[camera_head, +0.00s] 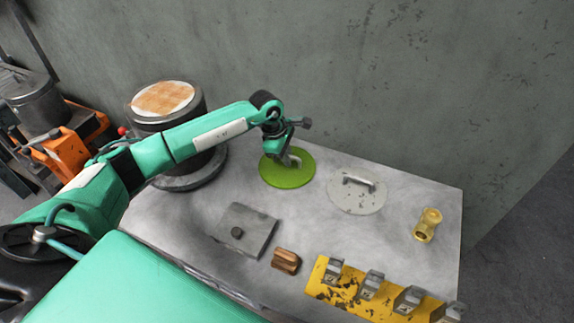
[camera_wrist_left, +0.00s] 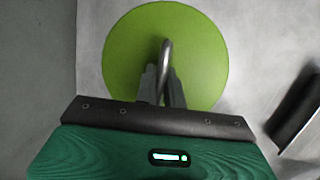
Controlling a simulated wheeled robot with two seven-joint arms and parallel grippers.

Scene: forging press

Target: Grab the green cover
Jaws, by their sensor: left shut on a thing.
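The green cover (camera_head: 288,172) is a flat round disc lying on the grey table, left of the grey lid. In the left wrist view, the green cover (camera_wrist_left: 125,55) fills the upper middle, with a metal handle (camera_wrist_left: 165,58) standing at its centre. My left gripper (camera_head: 290,160) is over the cover, and its fingers (camera_wrist_left: 162,88) are closed around the handle. The fingers hide part of the handle. I cannot see a gap between the cover and the table. My right gripper is in neither view.
A grey round lid with a handle (camera_head: 352,200) lies right of the cover. A brass fitting (camera_head: 427,225), a square metal plate (camera_head: 245,232), a brown block (camera_head: 286,261) and a yellow rack (camera_head: 345,297) are on the table (camera_head: 400,195). A dark drum (camera_head: 205,170) stands left.

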